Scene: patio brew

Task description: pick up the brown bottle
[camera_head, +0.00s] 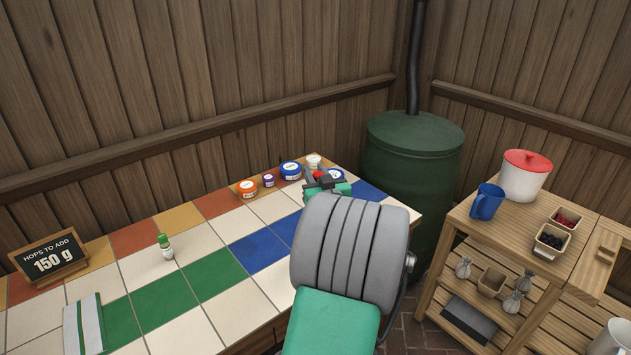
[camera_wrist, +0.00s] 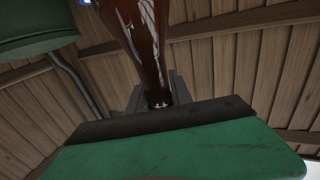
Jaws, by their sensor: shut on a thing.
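The brown bottle (camera_wrist: 143,38) shows large and glossy at the top middle of the wrist view, its narrow end between my fingers. My gripper (camera_wrist: 159,98) is shut on that narrow end. In the head view my gripper (camera_head: 323,184) is over the far right part of the tiled counter. There my own arm hides most of what it holds, and I cannot make out the bottle's shape or its height above the counter.
The tiled counter (camera_head: 213,289) bears several small jars, including an orange-labelled jar (camera_head: 247,188), by my gripper. A green-capped small bottle (camera_head: 165,246) and a hops sign (camera_head: 48,255) stand left. A green barrel (camera_head: 410,170) and wooden shelf unit (camera_head: 462,217) are right.

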